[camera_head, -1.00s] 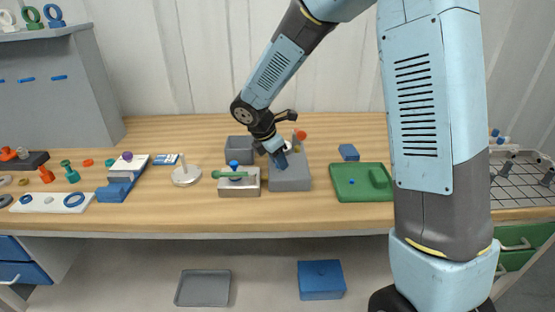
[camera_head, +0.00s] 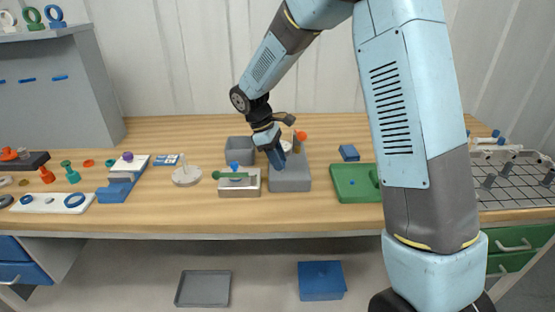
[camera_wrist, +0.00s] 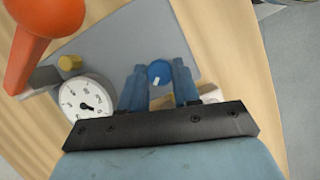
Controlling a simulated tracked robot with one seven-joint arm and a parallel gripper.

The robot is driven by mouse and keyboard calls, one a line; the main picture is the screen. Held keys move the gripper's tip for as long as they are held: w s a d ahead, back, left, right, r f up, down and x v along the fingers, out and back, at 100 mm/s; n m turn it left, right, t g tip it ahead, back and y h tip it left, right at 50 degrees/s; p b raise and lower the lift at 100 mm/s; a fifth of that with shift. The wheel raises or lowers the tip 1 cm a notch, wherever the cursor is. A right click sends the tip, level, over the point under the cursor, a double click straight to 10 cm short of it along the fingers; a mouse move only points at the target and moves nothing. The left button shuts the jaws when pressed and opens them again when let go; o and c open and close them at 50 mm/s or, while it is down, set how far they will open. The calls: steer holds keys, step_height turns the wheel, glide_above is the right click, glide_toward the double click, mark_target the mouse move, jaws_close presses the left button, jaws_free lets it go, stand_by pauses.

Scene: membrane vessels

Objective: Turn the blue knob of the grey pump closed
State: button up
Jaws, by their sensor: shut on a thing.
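The grey pump (camera_head: 290,182) is a grey box on the bench. In the wrist view its grey top (camera_wrist: 150,35) shows under my gripper. The blue knob (camera_wrist: 160,72) is round with a small white mark and sits between the two blue fingers of my gripper (camera_wrist: 160,80). My gripper is shut on the knob. In the head view my gripper (camera_head: 277,160) reaches down onto the pump and hides the knob. A white round gauge (camera_wrist: 88,105) with a black needle lies left of the fingers in the wrist view.
An orange-red knob or handle (camera_wrist: 45,25) stands close to my gripper, at upper left in the wrist view. A metal block with a green lever (camera_head: 237,175) stands left of the pump. A green board (camera_head: 355,182) lies to the right and a grey bin (camera_head: 238,149) behind left.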

steer(key=m, duration=0.1)
steer(key=m+g, duration=0.1)
steer(key=m, duration=0.1)
steer(key=m+y, duration=0.1)
steer(key=shift+w+m, duration=0.25)
steer(key=shift+m, duration=0.05)
steer(key=shift+d+m+g+y, duration=0.1)
steer(key=shift+m+g+y, duration=0.45)
steer(key=shift+m, duration=1.05)
steer(key=shift+w, duration=0.1)
steer(key=o, duration=1.1)
steer(key=shift+c, duration=0.2)
steer(key=v, duration=1.3)
steer(key=shift+w+r, duration=0.25)
